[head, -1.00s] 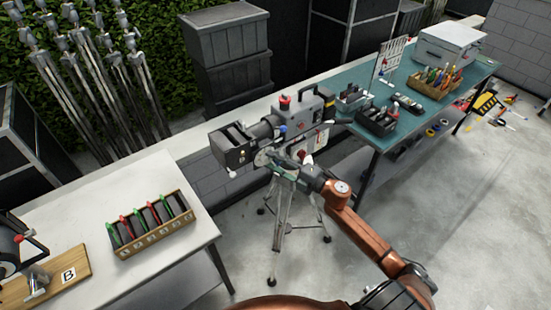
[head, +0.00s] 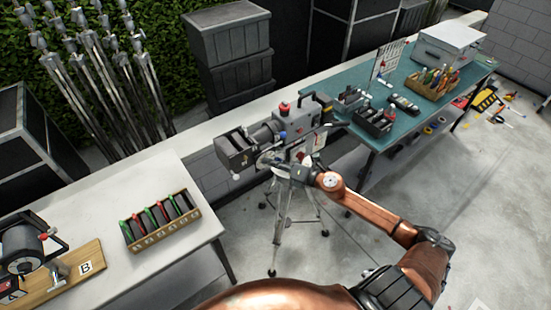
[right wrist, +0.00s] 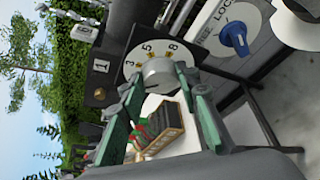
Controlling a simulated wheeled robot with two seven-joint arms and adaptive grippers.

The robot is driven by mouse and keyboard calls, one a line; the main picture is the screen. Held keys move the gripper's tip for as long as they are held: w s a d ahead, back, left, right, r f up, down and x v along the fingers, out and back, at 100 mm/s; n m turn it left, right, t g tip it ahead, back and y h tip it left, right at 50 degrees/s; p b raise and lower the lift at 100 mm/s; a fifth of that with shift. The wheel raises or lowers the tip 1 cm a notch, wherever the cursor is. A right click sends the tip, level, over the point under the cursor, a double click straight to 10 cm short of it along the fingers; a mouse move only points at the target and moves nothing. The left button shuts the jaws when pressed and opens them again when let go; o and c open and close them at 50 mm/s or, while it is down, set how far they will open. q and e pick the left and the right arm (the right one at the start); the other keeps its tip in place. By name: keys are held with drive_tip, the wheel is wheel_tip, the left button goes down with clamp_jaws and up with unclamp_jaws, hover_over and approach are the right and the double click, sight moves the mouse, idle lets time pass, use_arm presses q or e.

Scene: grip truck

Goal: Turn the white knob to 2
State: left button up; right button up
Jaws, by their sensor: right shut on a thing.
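The white knob (right wrist: 158,72) sits on a pale round dial (right wrist: 135,58) on the camera's side in the right wrist view. The figures 3, 5 and 8 show on the dial; I cannot see a 2. My right gripper (right wrist: 161,84) is shut on the knob, with one green finger on each side of it. In the head view the grey camera (head: 290,127) stands on a tripod, and my right gripper (head: 270,161) is at its near side. The knob is hidden there by the gripper. My left gripper is not in view.
A blue knob on a plate marked LOCK (right wrist: 234,38) is close beside the right gripper. A white table (head: 165,255) with a rack of batteries (head: 160,222) is at left. A green-topped bench (head: 385,140) with tools is at right.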

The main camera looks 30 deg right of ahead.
drive_tip(key=shift+n+p, duration=0.4)
drive_tip(key=shift+p, duration=0.15)
drive_tip(key=o, duration=1.2)
drive_tip(key=shift+c, duration=0.2)
drive_tip(key=v, duration=1.2)
